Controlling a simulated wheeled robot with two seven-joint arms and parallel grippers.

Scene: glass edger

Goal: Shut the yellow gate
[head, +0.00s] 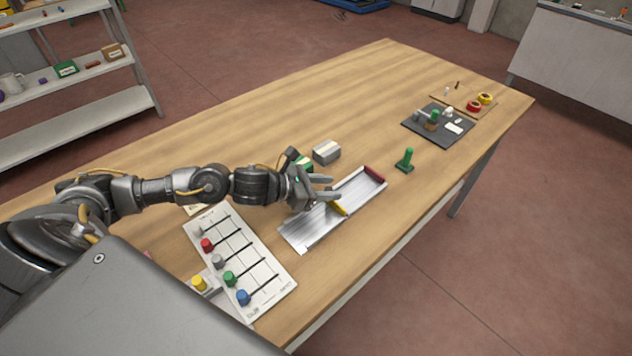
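The yellow gate (339,208) is a short yellow bar on a silver metal channel (310,230) that lies on the wooden table. It sits partway along the channel and is partly covered by my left gripper. My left gripper (335,188) is over the channel, just above and beside the yellow gate in the picture. Its two fingers are apart, with nothing seen between them. I cannot tell whether a finger touches the gate. My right gripper is not in view.
A red bar (375,174) crosses the channel's far end. A slider panel with coloured knobs (256,251) lies at the near left. A grey block (326,152) and a green peg (405,160) stand nearby. A dark tray (419,130) lies further right. The table's far left is clear.

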